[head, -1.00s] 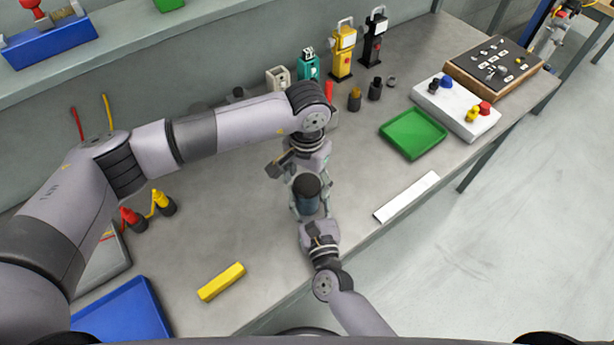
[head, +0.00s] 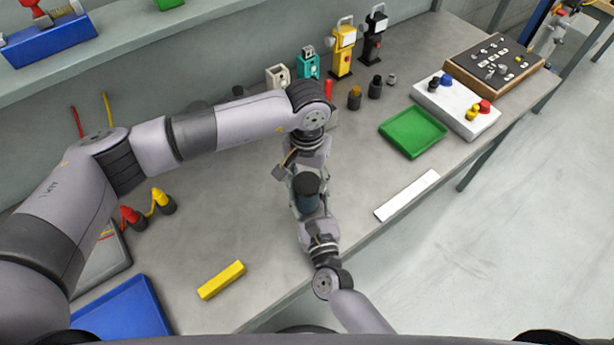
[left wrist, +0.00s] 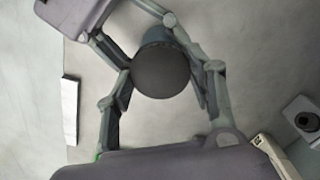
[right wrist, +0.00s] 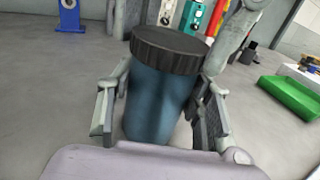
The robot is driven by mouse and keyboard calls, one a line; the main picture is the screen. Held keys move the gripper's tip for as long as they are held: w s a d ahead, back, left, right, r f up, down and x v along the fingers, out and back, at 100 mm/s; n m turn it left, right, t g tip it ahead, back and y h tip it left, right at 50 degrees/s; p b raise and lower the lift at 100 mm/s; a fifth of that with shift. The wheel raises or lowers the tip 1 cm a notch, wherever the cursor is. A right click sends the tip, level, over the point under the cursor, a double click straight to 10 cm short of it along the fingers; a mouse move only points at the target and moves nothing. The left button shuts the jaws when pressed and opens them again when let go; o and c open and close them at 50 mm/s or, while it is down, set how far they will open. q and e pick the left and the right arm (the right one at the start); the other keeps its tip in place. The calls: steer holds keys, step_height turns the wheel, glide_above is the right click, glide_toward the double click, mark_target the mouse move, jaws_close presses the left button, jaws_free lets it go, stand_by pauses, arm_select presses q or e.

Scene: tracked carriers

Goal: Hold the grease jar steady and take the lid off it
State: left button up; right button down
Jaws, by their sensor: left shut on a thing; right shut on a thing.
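The grease jar is a dark blue cylinder (right wrist: 158,105) standing upright, with a ribbed black lid (right wrist: 168,50) on its top. In the head view the lid (head: 306,184) shows between my two hands. My right gripper (right wrist: 160,115) is shut on the jar body from the front edge side, one finger on each side. My left gripper (left wrist: 165,82) comes from the far side and above and is shut on the lid, which shows round and dark in the left wrist view (left wrist: 162,72). No clear gap shows between lid and jar. The jar's base is hidden.
A white strip (head: 407,195) and a green tray (head: 413,132) lie to the right. A yellow block (head: 222,281) lies front left, near a blue tray (head: 125,312). Small dark fittings (head: 375,88) and a yellow device (head: 342,50) stand behind. Bench around the yellow block is clear.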

arm_select(q)
steer(key=n, duration=0.3)
steer(key=shift+n, duration=0.4)
steer(key=n, duration=0.3)
steer(key=shift+n, duration=0.4)
steer(key=n, duration=0.3)
steer(key=shift+n, duration=0.4)
steer(key=n, duration=0.3)
steer(key=shift+n, duration=0.3)
steer(key=n, duration=0.3)
steer(key=shift+n, duration=0.4)
steer(key=n, duration=0.3)
steer(key=shift+n, duration=0.4)
steer(key=n, duration=0.5)
steer(key=shift+n, duration=0.4)
steer(key=n, duration=0.5)
steer(key=shift+r+n, duration=0.1)
steer(key=shift+n, duration=0.2)
steer(key=n, duration=0.5)
steer(key=shift+n, duration=0.4)
steer(key=n, duration=0.5)
steer(key=shift+n, duration=0.4)
steer(key=n, duration=0.6)
